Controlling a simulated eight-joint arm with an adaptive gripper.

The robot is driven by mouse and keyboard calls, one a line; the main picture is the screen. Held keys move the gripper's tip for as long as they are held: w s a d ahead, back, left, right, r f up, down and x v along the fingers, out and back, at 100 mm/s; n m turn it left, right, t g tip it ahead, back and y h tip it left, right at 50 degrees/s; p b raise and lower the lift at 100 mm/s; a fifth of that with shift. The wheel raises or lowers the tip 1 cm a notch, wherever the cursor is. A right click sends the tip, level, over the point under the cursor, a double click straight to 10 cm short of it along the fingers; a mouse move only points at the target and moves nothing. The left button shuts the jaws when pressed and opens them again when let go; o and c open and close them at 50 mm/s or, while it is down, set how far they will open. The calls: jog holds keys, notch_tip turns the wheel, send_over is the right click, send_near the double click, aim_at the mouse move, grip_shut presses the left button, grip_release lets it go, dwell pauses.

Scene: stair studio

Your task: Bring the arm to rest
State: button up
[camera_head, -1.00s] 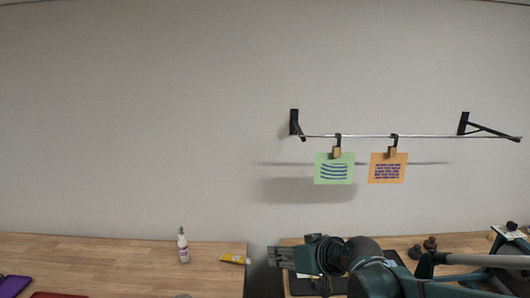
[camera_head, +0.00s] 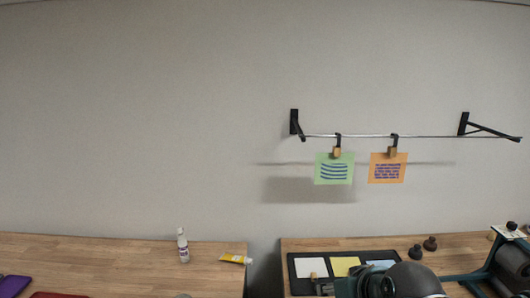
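My gripper (camera_head: 322,288) is low in the head view, in front of the black tray (camera_head: 292,265) on the right table. It points left and is partly cut off by the bottom edge. Its fingers are too small and dark to tell whether they are open or shut. A small tan piece (camera_head: 314,275) shows at the fingertips; I cannot tell whether it is held or lies behind them. My arm hides the tray's lower right part.
The tray bears white (camera_head: 310,267), yellow (camera_head: 345,265) and pale blue cards. Green (camera_head: 334,169) and orange (camera_head: 387,168) cards hang from a wall rod. Dark knobs (camera_head: 430,243) stand right of the tray. A gap separates the tables.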

jog(key=s+d+m+h, duration=0.1)
jog(key=s+d, duration=0.4)
jog(key=shift+s+f+g+h, duration=0.15)
jog(key=shift+s+g+h, duration=0.15)
jog(key=shift+s+h, duration=0.1)
jog(key=shift+o, duration=0.3)
jog(key=shift+w+a, duration=0.15)
dwell(1.2)
jog(key=w+a+r+n+g+p, duration=0.2)
jog(key=w+a+n+p, duration=0.3)
jog(key=w, duration=0.7)
jog(key=w+a+r+n+g+p, duration=0.1)
jog(key=w+a+n, duration=0.1)
jog(key=w+a, duration=0.75)
jog(key=w+a+f+n+g+p, duration=0.2)
jog(key=w+a+f+n+p, duration=0.2)
jog(key=w+a+f, duration=1)
jog(key=w+f+n, duration=0.2)
jog(key=w, duration=0.1)
jog(key=shift+w+n+h, duration=0.3)
jog(key=shift+w+n, duration=0.1)
